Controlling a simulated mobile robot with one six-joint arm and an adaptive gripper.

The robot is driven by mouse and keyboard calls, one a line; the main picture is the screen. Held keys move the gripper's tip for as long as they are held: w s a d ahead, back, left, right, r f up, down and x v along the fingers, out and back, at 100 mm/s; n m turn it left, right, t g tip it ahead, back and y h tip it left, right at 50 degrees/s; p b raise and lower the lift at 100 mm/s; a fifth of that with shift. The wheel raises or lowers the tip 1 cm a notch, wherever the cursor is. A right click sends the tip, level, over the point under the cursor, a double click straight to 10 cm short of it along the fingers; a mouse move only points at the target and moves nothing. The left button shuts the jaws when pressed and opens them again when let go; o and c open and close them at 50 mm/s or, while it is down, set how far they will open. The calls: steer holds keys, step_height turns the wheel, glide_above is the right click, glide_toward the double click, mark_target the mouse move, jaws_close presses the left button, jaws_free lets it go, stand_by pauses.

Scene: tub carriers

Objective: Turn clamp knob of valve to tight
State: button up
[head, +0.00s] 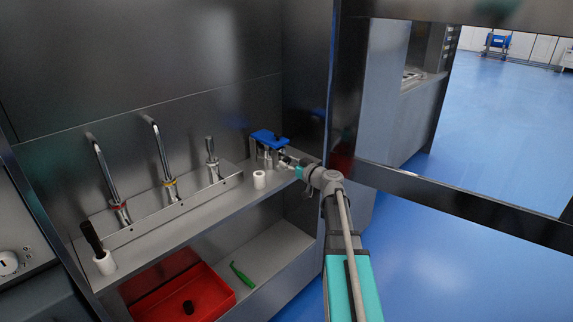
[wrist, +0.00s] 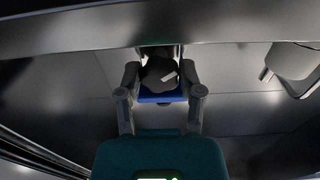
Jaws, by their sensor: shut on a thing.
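The dark round clamp knob (wrist: 158,72) sits between the two fingers of my gripper (wrist: 160,84) in the wrist view. A white mark shows on its face, slanting slightly. My gripper is shut on the knob, a finger on each side. A blue part (wrist: 162,97) of the valve shows just behind the knob. In the head view, the valve (head: 268,137) has a blue top and stands at the right end of the steel shelf. My gripper (head: 284,160) reaches it from the right front. The knob itself is hidden there by my gripper.
Several metal taps stand on the shelf to the left, one a tall spout (head: 158,150). A white cylinder (head: 259,180) stands close to the valve. A red tub (head: 215,290) and a green tool (head: 242,275) lie on the lower shelf. A steel wall (head: 305,95) rises behind.

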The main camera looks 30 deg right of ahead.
steer(key=shift+s+a, duration=0.1)
steer(key=shift+a, duration=0.05)
steer(key=m, duration=0.5)
steer(key=shift+m, duration=0.4)
steer(key=m, duration=0.6)
steer(key=shift+s+a, duration=0.1)
steer(key=m, duration=0.6)
steer(key=shift+m, duration=0.3)
steer(key=m, duration=0.6)
steer(key=shift+m, duration=0.3)
steer(key=o, duration=1.1)
steer(key=shift+r, duration=0.1)
steer(key=shift+o, duration=0.2)
